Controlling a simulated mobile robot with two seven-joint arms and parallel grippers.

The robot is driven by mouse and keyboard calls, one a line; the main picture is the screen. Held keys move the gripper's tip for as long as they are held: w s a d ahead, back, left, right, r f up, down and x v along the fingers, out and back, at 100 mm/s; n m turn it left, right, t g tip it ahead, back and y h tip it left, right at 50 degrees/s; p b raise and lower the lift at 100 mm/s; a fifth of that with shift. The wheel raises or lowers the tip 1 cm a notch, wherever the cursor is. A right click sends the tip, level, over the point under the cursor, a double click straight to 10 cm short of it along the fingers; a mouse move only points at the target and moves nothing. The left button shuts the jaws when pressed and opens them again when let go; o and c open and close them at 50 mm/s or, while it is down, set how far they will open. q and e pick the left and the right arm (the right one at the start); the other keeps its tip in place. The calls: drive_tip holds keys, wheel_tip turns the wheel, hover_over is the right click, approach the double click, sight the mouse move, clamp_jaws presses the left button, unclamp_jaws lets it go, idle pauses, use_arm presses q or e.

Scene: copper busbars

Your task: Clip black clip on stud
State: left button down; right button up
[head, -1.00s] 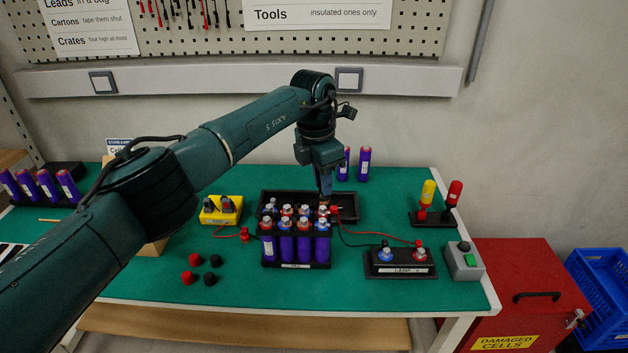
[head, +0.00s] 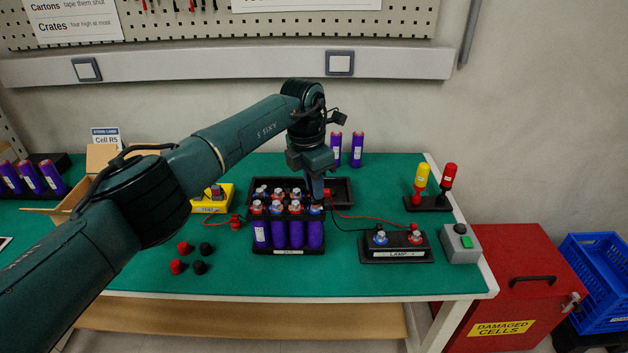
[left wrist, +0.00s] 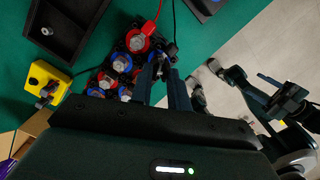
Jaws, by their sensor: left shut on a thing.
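My left gripper (head: 317,200) is shut on the black clip (left wrist: 170,48), whose black wire leads away toward the lamp box. It points down at the front right cell of the cell pack (head: 288,250), a black holder of purple cells with metal studs on red or blue collars. The fingers hide most of the clip, and I cannot tell whether it touches the stud. A red clip (left wrist: 150,27) with a red wire sits on a neighbouring stud, close to the fingers.
The lamp box (head: 397,252) with two studs is right of the pack. A black tray (head: 342,190) lies behind the pack, a yellow box (head: 213,200) to its left. Red and black caps (head: 190,257) lie front left.

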use_arm(q)
drive_tip(key=shift+f+b, duration=0.35)
drive_tip(key=shift+f, duration=0.25)
idle(0.3)
drive_tip(key=c, duration=1.3)
unclamp_jaws()
drive_tip(key=shift+o, duration=0.2)
drive_tip(key=shift+r+p, duration=1.8)
drive_tip(key=shift+r, duration=1.25)
